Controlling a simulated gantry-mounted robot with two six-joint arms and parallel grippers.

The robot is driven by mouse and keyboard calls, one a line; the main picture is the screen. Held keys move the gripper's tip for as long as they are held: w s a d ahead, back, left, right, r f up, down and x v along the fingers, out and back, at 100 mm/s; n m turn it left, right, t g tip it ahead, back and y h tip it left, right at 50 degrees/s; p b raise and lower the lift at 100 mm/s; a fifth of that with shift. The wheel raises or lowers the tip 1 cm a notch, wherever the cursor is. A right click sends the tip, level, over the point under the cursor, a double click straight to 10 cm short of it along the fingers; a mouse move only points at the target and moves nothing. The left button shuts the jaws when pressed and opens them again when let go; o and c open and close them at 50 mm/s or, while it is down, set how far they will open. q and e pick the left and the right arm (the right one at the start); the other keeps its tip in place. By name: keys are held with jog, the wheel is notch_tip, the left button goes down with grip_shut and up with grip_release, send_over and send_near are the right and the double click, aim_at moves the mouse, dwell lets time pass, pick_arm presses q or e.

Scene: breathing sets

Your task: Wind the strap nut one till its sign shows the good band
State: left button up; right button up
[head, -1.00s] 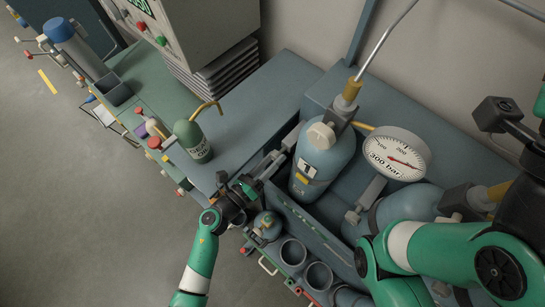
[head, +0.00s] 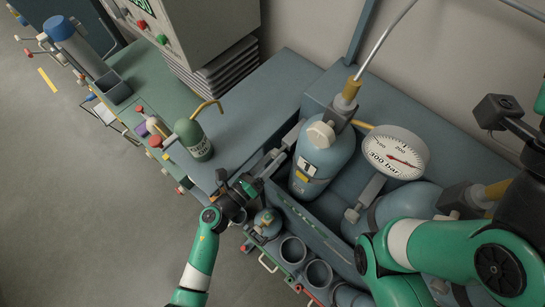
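A blue-grey gas cylinder (head: 322,160) stands upright in a rack bay. Its front carries a white label marked 1 (head: 307,169) with a yellow strip beneath, partly tilted in my view. My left gripper (head: 252,184) reaches in from the lower left, at the rack's edge just left of the cylinder. Its fingertips sit close to small fittings there. The strap nut is hidden or too small to pick out, and I cannot tell if the fingers are shut on it. My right arm (head: 430,245) crosses the lower right, and its fingertips do not show.
A round dial marked 300 bar (head: 394,153) stands right of the cylinder, beside a lying blue cylinder (head: 412,203). A small green cylinder (head: 194,139) stands on the bench at left. Round cup holders (head: 318,274) line the rack's front. Open floor lies at lower left.

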pick_arm(q)
jog(key=p+v, duration=0.2)
jog(key=v, duration=0.9)
jog(key=shift+s+a, duration=0.15)
jog(key=shift+s, duration=0.15)
